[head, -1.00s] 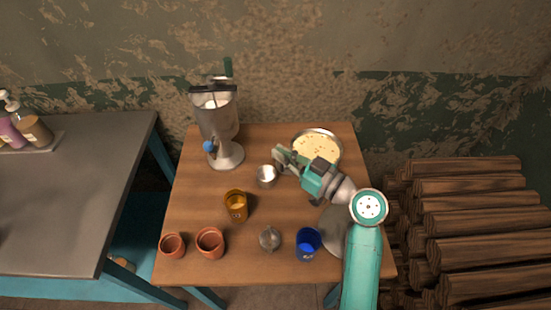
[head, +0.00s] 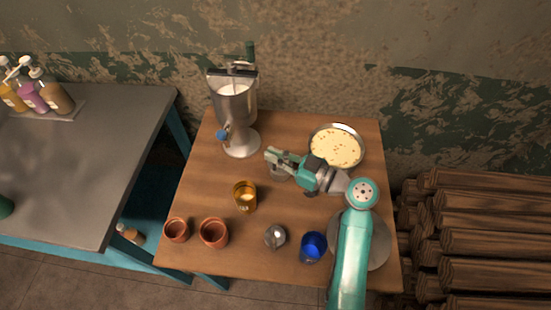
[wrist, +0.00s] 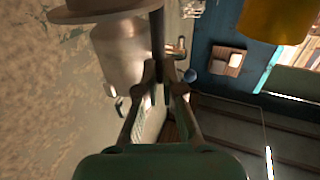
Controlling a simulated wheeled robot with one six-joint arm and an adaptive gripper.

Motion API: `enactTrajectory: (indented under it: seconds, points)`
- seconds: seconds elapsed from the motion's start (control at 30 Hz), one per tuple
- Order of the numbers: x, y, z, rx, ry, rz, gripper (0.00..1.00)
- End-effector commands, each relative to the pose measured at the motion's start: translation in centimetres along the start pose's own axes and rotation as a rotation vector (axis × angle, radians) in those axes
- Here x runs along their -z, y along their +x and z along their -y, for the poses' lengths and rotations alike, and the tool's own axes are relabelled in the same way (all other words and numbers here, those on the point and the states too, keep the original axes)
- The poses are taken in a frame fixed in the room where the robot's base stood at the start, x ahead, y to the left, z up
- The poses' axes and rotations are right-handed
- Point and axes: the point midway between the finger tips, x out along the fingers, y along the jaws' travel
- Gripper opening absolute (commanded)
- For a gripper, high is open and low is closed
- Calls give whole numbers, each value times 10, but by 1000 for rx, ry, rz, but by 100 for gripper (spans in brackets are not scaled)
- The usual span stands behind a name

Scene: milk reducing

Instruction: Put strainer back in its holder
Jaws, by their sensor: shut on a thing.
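My gripper (head: 271,156) is above the middle of the table, beside the dispenser. In the wrist view its fingers (wrist: 163,88) close on a thin dark bar (wrist: 158,45), which looks like the strainer's handle. The strainer's mesh cannot be made out. A small metal cup (head: 280,173) stands on the table under the gripper, partly covered by it. Another small round metal piece (head: 275,237) stands near the table's front. I cannot tell which of the two is the strainer's holder.
The metal milk dispenser (head: 235,105) with a blue knob stands at the back left. A pan of yellow food (head: 337,147) is at the back right. An amber cup (head: 245,198), clay cups (head: 214,232) and a blue cup (head: 313,247) stand in front. The table's middle left is clear.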

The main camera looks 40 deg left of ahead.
Motion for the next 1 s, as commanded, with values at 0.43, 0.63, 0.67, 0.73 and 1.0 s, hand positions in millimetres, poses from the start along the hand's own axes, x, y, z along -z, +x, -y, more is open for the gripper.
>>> enactTrajectory:
  seconds: [0.43,0.63,0.67,0.73,1.0]
  points:
    - [-20,0,0,-1,1,0,0]
    - [-21,0,0,-1,1,1,31]
    - [-21,0,0,-1,1,1,31]
    - [-21,0,0,-1,1,1,31]
    - [-19,-7,0,-2,1,1,31]
